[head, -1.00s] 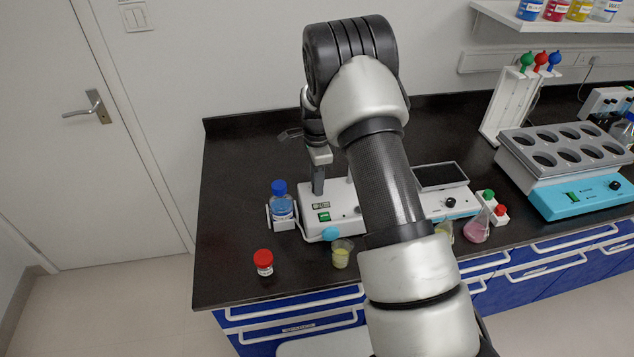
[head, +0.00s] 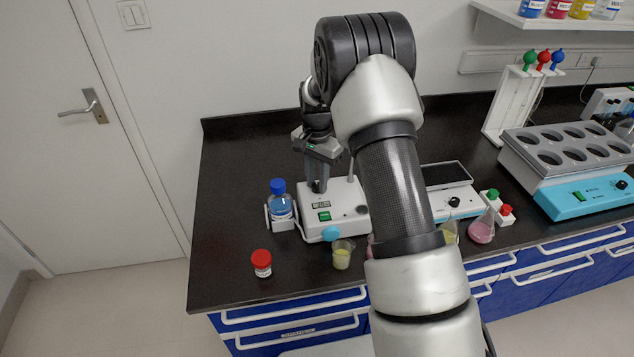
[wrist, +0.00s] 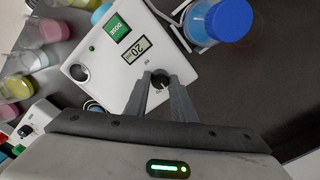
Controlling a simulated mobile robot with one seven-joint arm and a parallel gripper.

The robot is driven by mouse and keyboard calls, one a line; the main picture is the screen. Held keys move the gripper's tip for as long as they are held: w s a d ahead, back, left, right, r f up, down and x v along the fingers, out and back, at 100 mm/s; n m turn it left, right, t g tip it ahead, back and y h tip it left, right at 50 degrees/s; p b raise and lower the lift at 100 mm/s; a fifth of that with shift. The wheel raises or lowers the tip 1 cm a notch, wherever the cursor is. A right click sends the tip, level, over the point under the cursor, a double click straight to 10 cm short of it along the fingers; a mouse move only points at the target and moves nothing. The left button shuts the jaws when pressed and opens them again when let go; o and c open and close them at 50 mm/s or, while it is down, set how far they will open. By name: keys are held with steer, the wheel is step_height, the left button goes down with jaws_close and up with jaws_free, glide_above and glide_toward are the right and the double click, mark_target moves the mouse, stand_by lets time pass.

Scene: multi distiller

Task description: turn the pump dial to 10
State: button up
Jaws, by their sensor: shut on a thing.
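The white pump (head: 338,224) stands on the dark bench, with a green switch and a small display. In the wrist view the display (wrist: 129,54) appears to read 20 ml. The black pump dial (wrist: 160,76) sits beside the display, between my fingertips. My gripper (wrist: 163,82) is shut on the dial from above, its fingers on either side of it. In the head view my gripper (head: 318,187) reaches down to the back left of the pump, and its fingers hide the dial there.
A blue-capped bottle (head: 281,203) stands in a holder close at the pump's left. A red-capped jar (head: 261,263) and a beaker of yellow liquid (head: 342,254) stand in front. My arm hides part of the bench to the right.

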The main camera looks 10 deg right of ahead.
mark_target(317, 185)
steer(key=shift+r+n, duration=0.1)
steer(key=shift+n, duration=0.2)
steer(key=o, duration=1.1)
steer(key=shift+c, duration=0.2)
step_height(317, 185, up, 17)
steer(key=shift+r, duration=0.2)
